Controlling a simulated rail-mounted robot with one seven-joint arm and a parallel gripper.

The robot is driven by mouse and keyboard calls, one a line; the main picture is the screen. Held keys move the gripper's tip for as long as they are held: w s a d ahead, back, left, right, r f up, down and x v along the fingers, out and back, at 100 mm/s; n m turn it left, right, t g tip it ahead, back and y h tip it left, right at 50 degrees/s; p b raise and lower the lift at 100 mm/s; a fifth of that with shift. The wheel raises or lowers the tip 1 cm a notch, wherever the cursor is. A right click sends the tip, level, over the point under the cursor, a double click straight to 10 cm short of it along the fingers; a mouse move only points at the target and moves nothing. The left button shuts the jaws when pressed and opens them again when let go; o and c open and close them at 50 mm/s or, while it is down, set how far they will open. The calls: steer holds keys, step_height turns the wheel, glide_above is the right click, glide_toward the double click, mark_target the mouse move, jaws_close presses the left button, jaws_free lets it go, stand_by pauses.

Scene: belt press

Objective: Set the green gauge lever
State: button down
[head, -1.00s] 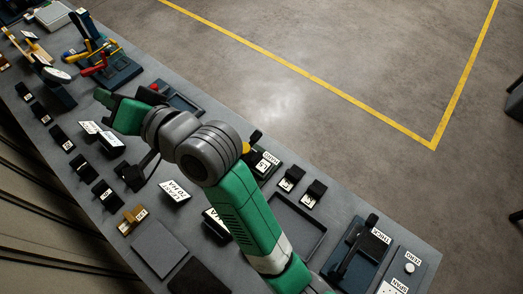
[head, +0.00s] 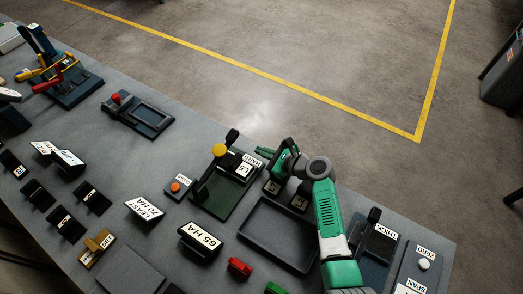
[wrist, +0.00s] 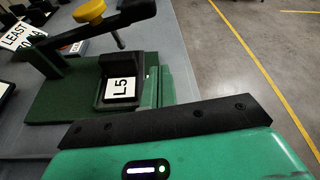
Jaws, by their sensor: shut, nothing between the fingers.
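The green gauge has a dark green base plate (head: 232,203) near the table's back edge. Its black lever (head: 231,138) slants up from the left part of the base, with a yellow knob (head: 219,150) beside its upper part. A label holder reading L5 (head: 243,169) stands under the lever's end side. My gripper (head: 262,151) is shut and empty, just right of the L5 holder and low. In the wrist view the shut green fingers (wrist: 163,85) lie beside the L5 holder (wrist: 122,87); contact cannot be told. The lever (wrist: 85,35) passes above the holder.
A shallow black tray (head: 246,238) lies in front of my arm. A blue gauge labelled THICK (head: 382,243) is at right. An orange-button box (head: 178,187) stands left of the green base.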

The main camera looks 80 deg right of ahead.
steer(key=b+x, duration=0.1)
steer(key=x, duration=0.5)
steer(key=shift+f+b, duration=0.15)
steer(key=shift+b, duration=0.2)
steer(key=r, duration=0.1)
steer(key=w+r+p, duration=0.1)
steer(key=r, duration=0.1)
steer(key=shift+a, duration=0.1)
steer(key=shift+w+r, duration=0.1)
steer(key=shift+r, duration=0.4)
steer(key=shift+a, duration=0.1)
steer(key=shift+r+p, duration=0.1)
steer(key=shift+p, duration=0.25)
